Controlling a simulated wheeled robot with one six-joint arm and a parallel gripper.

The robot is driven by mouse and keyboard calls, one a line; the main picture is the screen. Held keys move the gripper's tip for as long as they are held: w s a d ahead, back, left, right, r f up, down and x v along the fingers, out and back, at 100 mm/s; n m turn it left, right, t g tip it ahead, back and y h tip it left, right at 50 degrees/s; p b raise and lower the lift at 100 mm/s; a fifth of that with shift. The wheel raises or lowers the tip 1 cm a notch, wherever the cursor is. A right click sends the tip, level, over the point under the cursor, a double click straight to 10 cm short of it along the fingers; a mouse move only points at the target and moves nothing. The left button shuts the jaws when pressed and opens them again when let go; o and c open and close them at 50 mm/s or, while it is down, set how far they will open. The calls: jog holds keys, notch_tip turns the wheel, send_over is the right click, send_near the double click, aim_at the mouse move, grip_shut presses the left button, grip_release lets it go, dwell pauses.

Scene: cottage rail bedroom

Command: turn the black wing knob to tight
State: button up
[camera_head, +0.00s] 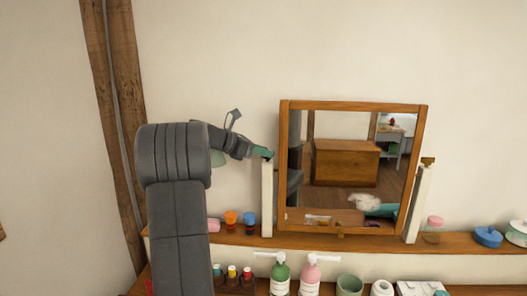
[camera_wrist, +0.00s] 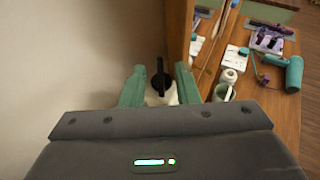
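The black wing knob (camera_wrist: 160,77) shows in the wrist view between my two green fingertips, at the top of a white post. My gripper (camera_wrist: 160,86) is open around it, with a visible gap on each side of the knob. In the head view my gripper (camera_head: 263,152) is at the top of the left white post (camera_head: 267,200) of the mirror stand, and the knob there is mostly hidden by the fingers. The wood-framed mirror (camera_head: 284,170) hangs between the two posts, tilted slightly.
A brass-coloured knob (camera_head: 428,161) tops the right post (camera_head: 418,205). The wooden shelf (camera_head: 380,244) holds small cups and jars. Below stand a green pump bottle (camera_head: 280,275), a pink pump bottle (camera_head: 310,275) and a green cup (camera_head: 348,284). The wall is close behind.

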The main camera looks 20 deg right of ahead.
jog(key=shift+d+f, duration=0.1)
jog(key=shift+d, duration=0.15)
grip_shut()
jog(key=shift+g+p, duration=0.3)
jog(key=shift+p, duration=0.25)
